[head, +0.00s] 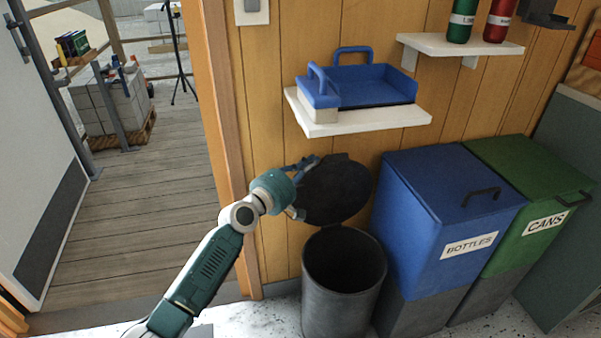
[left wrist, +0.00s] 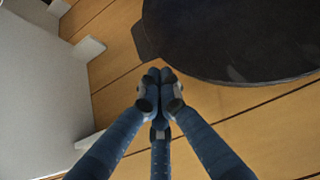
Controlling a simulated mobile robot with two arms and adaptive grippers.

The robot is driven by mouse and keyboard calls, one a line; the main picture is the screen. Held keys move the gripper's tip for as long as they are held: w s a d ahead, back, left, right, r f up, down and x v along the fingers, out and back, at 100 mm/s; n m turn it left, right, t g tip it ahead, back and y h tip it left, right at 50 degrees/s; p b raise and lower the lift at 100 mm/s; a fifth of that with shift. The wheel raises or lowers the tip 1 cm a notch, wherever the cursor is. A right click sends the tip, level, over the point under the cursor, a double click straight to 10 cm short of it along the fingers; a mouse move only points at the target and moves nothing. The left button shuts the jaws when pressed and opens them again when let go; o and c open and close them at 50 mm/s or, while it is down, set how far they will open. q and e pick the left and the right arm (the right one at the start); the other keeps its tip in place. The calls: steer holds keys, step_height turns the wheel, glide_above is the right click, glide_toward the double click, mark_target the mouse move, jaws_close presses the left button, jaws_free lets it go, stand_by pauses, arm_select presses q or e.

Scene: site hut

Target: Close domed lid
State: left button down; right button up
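The dark domed lid (head: 336,190) stands raised, tilted up against the wooden wall behind the round black bin (head: 342,302), whose mouth is open. The lid also shows in the left wrist view (left wrist: 240,38), with a small tab on its rim at its left. My left gripper (head: 312,161) is by the lid's upper left edge. In the left wrist view my left gripper (left wrist: 160,76) has its blue fingers drawn together at the tips, with nothing seen between them. The tips look just short of the tab; I cannot tell whether they touch. My right gripper is not in view.
A blue bottles bin (head: 440,225) and a green cans bin (head: 530,185) stand close on the right. A white shelf (head: 375,120) with a blue tray (head: 375,83) is just above the lid. An open doorway lies left.

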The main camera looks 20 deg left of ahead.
arm_select(q)
steer(key=shift+x, duration=1.05)
steer(key=shift+s+d, duration=0.1)
